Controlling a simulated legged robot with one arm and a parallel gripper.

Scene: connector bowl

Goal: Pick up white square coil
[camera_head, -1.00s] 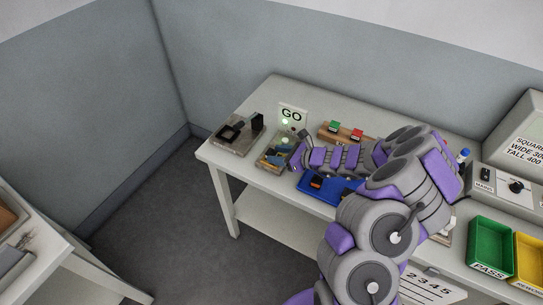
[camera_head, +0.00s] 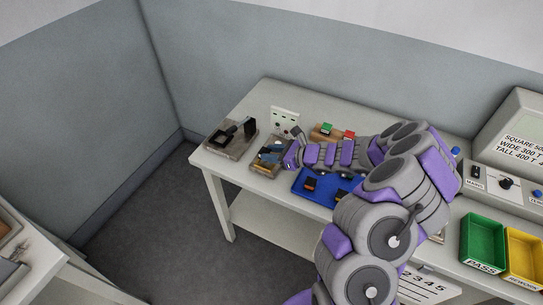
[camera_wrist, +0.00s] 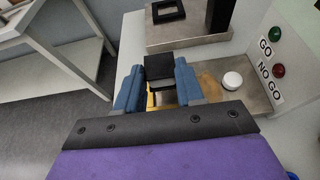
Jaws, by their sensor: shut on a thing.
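My gripper (camera_wrist: 158,82) has two blue fingers, on the left and right of a small black block (camera_wrist: 158,67), and is shut on it. A yellowish part shows below the block between the fingers. In the head view my gripper (camera_head: 272,154) is over the grey test fixture (camera_head: 259,164), and the held block is too small to make out. In the wrist view the fixture plate (camera_wrist: 252,92) lies just beyond and right of the fingers. I cannot make out a white square coil in either view.
A GO / NO GO panel (camera_wrist: 270,60) and a white round button (camera_wrist: 232,80) are at right. Another fixture (camera_head: 232,138) stands at the table's left end. A blue tray (camera_head: 325,198) holds dark and orange parts. Green (camera_head: 483,243) and yellow (camera_head: 523,253) bins are at right.

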